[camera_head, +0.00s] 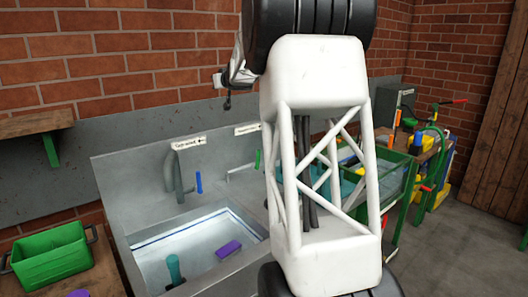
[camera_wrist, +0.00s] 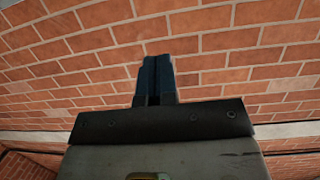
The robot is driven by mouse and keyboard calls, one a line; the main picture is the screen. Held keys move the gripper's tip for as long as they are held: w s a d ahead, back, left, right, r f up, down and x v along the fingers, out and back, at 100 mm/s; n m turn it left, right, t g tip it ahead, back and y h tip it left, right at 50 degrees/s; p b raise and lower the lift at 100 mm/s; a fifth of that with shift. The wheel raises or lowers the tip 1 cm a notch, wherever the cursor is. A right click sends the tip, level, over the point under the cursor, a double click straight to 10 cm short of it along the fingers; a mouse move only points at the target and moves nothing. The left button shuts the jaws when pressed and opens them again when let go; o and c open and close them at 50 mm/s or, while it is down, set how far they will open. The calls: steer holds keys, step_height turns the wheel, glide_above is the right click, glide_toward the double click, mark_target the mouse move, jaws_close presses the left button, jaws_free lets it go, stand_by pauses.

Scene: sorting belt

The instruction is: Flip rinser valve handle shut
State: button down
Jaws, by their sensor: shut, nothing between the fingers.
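At the sink (camera_head: 205,236), a grey tap (camera_head: 178,175) has a blue lever handle (camera_head: 198,182) hanging downward at its right. Farther right, a green handle (camera_head: 257,159) stands near a second thin spout (camera_head: 240,170), partly hidden by my arm. Small labels with arrows, too small to read surely, sit above the left tap (camera_head: 188,142) and the second spout (camera_head: 247,128); I cannot tell which handle is the rinser valve's. My gripper (camera_wrist: 157,66) is shut and empty, with its dark blue fingers together against a view of brick wall. No handle shows in the wrist view.
My white arm link blocks the middle of the head view and part of the sink's right side. A purple block (camera_head: 229,249) and a teal object (camera_head: 174,268) are in the sink. A green crate (camera_head: 50,254) stands at left. A wooden shelf (camera_head: 38,122) juts from the wall.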

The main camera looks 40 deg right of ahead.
steer(key=w+d+f+n+g+y, duration=0.1)
steer(key=w+d+f+g+y, duration=0.15)
steer(key=d+f, duration=0.5)
steer(key=w+d+f+n+g+y, duration=0.1)
steer(key=w+d+f+y, duration=0.3)
steer(key=d, duration=0.6)
steer(key=s+d+f+m+g, duration=0.1)
steer(key=s+d+f+g, duration=0.1)
steer(key=d+f, duration=0.7)
steer(key=s+d+f+m+g, duration=0.1)
steer(key=s+d+f+g, duration=0.2)
steer(key=d+f, duration=0.6)
steer(key=shift+s+d+f+g+h, duration=0.2)
steer(key=shift+s+f+g+h, duration=0.2)
steer(key=shift+s, duration=0.85)
steer(key=shift+w+f, duration=0.1)
steer(key=shift+f, duration=0.05)
glide_toward(257, 159)
steer(key=w+d+f, duration=0.3)
steer(key=f, duration=0.1)
steer(key=shift+w+a+r, duration=0.15)
steer(key=shift+a, duration=0.5)
steer(key=shift+w+a+r, duration=0.15)
steer(key=shift+w+a, duration=0.05)
steer(key=shift+a, duration=0.4)
